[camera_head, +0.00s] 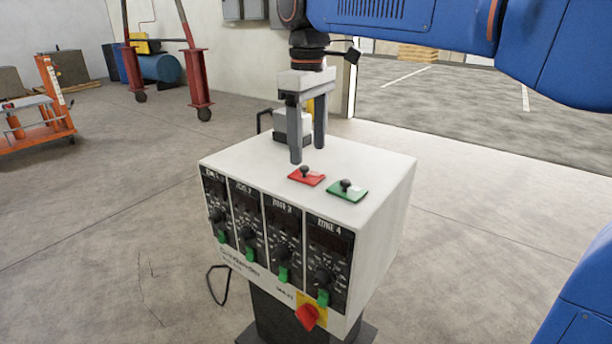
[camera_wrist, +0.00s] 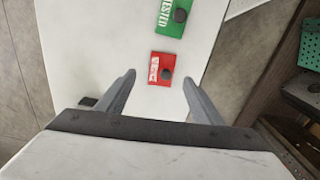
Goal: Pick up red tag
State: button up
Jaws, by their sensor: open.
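The red tag (camera_head: 307,178) lies flat on the white top of the control box (camera_head: 385,170), with a dark round knob standing on it. In the wrist view the red tag (camera_wrist: 155,74) shows white lettering and lies just beyond the fingertips, roughly between their lines. My gripper (camera_head: 308,154) is open and empty, pointing down above the box top, behind and close to the red tag. In the wrist view my gripper (camera_wrist: 158,80) shows its two fingers well apart. Whether the fingertips touch the box top cannot be told.
A green tag (camera_head: 347,190) with a similar knob lies to the right of the red one; it also shows in the wrist view (camera_wrist: 175,17). A small grey-white block (camera_head: 280,127) stands behind the fingers. The box front carries several dials and a red switch (camera_head: 308,316).

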aim_at(306, 172)
jog(key=f, duration=0.5)
jog(key=shift+a, duration=0.2)
jog(key=c, duration=1.1)
